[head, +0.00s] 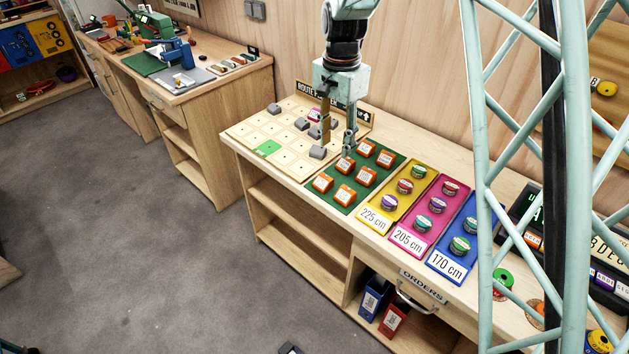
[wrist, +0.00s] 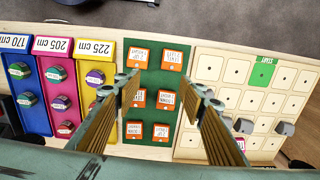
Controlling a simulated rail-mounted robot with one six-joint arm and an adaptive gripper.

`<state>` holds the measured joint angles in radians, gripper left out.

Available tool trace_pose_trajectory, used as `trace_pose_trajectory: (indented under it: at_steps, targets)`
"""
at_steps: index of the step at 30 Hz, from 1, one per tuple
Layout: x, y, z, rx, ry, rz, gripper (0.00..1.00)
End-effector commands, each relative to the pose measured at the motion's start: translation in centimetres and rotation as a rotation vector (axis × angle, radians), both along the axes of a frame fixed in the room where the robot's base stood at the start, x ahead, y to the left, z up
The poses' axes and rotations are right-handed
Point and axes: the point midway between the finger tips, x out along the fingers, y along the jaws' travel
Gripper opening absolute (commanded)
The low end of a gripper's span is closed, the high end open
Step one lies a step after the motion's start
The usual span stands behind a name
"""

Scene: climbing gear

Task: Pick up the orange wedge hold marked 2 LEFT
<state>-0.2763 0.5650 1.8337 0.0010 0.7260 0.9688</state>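Several orange wedge holds with white labels sit in two columns on a green mat (head: 338,205). The labels are too small to read surely, so I cannot tell which one is 2 LEFT. In the wrist view the holds show as a front pair, left (wrist: 139,56) and right (wrist: 173,58), a middle pair, left (wrist: 137,98) and right (wrist: 165,100), and a wall-side pair, left (wrist: 134,131) and right (wrist: 161,132). My gripper (wrist: 160,86) is open and empty, pointing down above the mat. In the head view my gripper (head: 338,150) hangs near the mat's left side.
A pale grid board (head: 246,129) with grey blocks and one green square lies left of the mat in the head view. Yellow (head: 374,218), magenta (head: 407,237) and blue (head: 446,260) trays with round holds stand to its right. A wooden wall rises behind.

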Motion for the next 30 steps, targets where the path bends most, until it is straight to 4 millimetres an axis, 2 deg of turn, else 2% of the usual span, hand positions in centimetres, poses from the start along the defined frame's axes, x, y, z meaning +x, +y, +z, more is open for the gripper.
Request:
trace_pose_trajectory:
  at_steps: [7, 23, 30]
  targets:
    - [1.1, 1.3, -2.2, -0.003, 0.013, -0.03, 0.38]
    - [1.3, 1.5, -2.7, -0.004, 0.015, -0.035, 0.38]
    - [1.2, 1.4, -4.4, -0.005, 0.017, -0.035, 0.38]
